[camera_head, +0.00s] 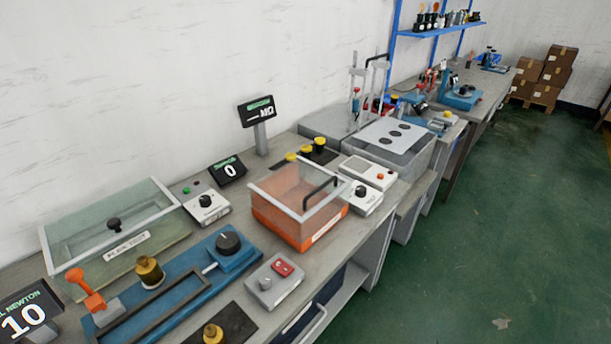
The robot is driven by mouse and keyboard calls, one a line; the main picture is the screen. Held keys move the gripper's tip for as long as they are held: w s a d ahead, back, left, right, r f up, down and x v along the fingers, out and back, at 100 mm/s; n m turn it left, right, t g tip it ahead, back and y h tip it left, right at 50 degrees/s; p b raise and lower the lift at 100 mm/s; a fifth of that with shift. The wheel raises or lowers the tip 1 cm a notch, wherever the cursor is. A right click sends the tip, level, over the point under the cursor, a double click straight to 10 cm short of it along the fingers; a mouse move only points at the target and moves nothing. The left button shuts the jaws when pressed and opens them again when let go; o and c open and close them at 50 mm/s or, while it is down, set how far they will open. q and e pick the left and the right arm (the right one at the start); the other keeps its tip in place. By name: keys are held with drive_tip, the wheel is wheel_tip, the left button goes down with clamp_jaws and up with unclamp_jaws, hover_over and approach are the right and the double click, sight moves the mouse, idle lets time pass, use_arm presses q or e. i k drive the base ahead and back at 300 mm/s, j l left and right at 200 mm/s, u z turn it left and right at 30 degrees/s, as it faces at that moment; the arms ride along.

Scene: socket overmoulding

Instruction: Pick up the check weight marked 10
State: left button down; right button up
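Two brass knobbed pieces that look like weights are at the lower left. One brass weight (150,274) stands upright at the blue fixture (205,278). The other brass weight (213,334) is on a dark mat (236,325) at the bottom edge, partly cut off by the frame. I cannot read a number on either one. A black display (27,314) at the lower left corner shows "10" under the word "NEWTON". Neither of my grippers is in view.
A glass-lidded box (112,235) stands behind the blue fixture. A grey button box (274,282) and a clear orange-based box (300,205) stand to the right. Green floor (480,230) is open beyond the bench.

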sight(150, 272)
drive_tip(key=u, duration=1.45)
drive_tip(key=k+z, duration=0.3)
drive_tip(key=k, duration=0.15)
drive_tip(key=k+z, duration=0.25)
drive_tip(key=k, duration=0.2)
